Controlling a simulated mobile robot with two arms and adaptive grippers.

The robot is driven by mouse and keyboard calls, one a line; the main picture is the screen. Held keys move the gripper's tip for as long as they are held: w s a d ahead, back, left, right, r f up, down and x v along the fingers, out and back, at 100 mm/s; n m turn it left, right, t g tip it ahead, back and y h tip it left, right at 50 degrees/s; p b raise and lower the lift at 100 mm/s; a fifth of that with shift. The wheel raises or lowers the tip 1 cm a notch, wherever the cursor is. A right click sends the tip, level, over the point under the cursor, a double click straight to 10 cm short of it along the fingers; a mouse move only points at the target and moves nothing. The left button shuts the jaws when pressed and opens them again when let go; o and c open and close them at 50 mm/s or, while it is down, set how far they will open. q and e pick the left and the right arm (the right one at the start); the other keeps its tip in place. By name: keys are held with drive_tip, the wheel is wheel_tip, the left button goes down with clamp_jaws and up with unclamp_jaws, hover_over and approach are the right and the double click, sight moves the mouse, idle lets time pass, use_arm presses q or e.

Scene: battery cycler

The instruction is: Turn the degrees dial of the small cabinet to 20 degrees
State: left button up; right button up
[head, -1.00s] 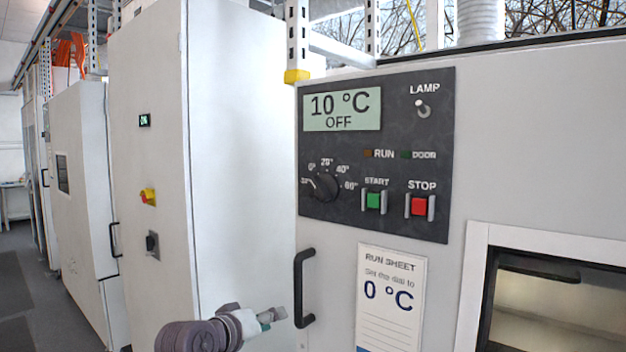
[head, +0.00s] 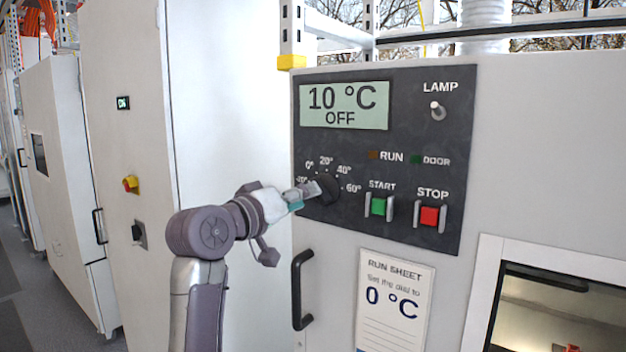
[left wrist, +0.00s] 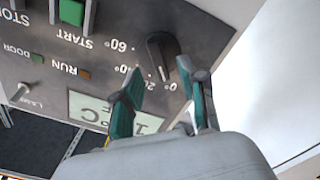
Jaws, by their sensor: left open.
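The degrees dial (head: 329,189) is a black knob on the dark control panel, with marks from -20° to 60° around it. The display (head: 344,105) above reads 10 °C, OFF. In the left wrist view the dial (left wrist: 158,52) has a white pointer line between the 0° and 20° marks. My left gripper (head: 307,192) is open at the dial's left side and hides part of it in the head view. In the left wrist view the gripper's (left wrist: 156,76) fingers are spread just short of the dial; contact cannot be told. My right gripper is not in view.
The green START button (head: 378,206), red STOP button (head: 430,216) and lamp switch (head: 437,111) are right of the dial. A black door handle (head: 302,290) and a run sheet (head: 396,302) reading 0 °C are below. A tall white cabinet (head: 225,100) stands left.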

use_arm(q)
drive_tip(key=shift+p+x, duration=0.65)
drive_tip(key=shift+x, duration=1.3)
clamp_jaws()
